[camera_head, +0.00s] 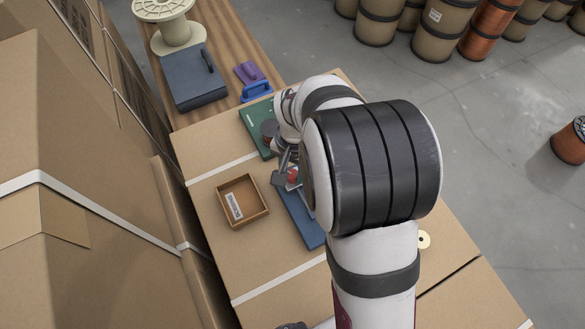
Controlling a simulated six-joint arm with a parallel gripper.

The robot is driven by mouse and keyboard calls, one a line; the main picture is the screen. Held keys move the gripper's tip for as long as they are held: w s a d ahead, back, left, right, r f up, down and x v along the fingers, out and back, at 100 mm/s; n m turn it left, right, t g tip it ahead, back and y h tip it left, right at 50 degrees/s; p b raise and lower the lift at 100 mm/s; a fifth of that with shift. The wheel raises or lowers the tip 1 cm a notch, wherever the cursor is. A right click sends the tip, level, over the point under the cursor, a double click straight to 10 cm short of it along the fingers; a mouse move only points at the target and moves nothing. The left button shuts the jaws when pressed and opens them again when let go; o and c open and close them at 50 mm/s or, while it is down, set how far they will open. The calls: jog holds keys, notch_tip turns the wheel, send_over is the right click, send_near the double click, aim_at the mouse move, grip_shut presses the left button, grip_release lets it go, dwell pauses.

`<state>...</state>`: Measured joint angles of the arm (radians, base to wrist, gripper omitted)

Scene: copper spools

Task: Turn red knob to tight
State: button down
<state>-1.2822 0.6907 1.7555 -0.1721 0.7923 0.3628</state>
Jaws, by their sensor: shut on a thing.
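My arm covers most of the gripper and the right part of the panel. Any mark for tight is hidden or too small to read.
An open cardboard tray (264,211) with a white label lies left of the blue panel. A green board (255,134) lies behind. A dark blue case (194,77), a purple item (248,72) and a cream spool (176,40) stand farther back. Tall boxes (60,150) line the left.

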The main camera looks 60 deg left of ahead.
aim_at(294, 176)
jog(key=m, duration=0.4)
jog(key=shift+m, duration=0.3)
dwell(0.4)
jog(key=c, duration=0.5)
grip_release()
jog(key=shift+r, duration=0.15)
jog(key=r, duration=1.5)
jog(key=shift+d+r, duration=0.2)
jog(key=shift+r, duration=0.1)
